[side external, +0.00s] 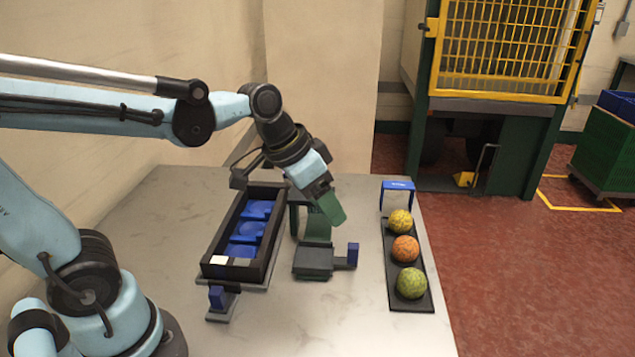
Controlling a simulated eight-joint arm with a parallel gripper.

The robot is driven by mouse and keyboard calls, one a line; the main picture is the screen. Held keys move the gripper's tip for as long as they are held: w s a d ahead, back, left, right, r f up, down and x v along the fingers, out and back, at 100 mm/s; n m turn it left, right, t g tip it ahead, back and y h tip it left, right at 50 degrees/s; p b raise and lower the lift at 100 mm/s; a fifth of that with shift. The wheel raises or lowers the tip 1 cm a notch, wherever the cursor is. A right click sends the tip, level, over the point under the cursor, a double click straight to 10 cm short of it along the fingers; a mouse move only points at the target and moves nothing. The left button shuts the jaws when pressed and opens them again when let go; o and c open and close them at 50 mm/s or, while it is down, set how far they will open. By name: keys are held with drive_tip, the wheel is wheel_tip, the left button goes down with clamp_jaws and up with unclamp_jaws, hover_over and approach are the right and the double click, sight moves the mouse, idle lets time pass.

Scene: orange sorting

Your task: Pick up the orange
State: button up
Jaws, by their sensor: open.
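The orange (405,249) sits in the middle of a dark tray (423,294) near the table's right edge. A yellow fruit (399,222) lies behind it and a green fruit (411,283) in front of it on the same tray. My gripper (322,222) is open and empty, tilted down over the middle of the table. It is to the left of the orange and apart from it. Its green fingers partly overlap in this view.
A black box with blue compartments (264,191) stands on the left of my gripper. A dark platform (313,261) with a blue block (352,254) lies below my gripper. A blue and white block (397,193) stands behind the tray. The white table (370,325) is clear in front.

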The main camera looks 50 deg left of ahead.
sight(409, 270)
drive_tip(key=w+d+f+m+g+h, duration=0.3)
drive_tip(key=w+d+m+g, duration=0.15)
drive_tip(key=w+d, duration=0.35)
drive_tip(key=shift+t, duration=0.45)
drive_tip(key=x, duration=1.2)
drive_tip(key=shift+w+a, duration=0.25)
drive_tip(key=shift+w, duration=0.1)
drive_tip(key=c, duration=0.7)
drive_tip(key=shift+r, duration=0.1)
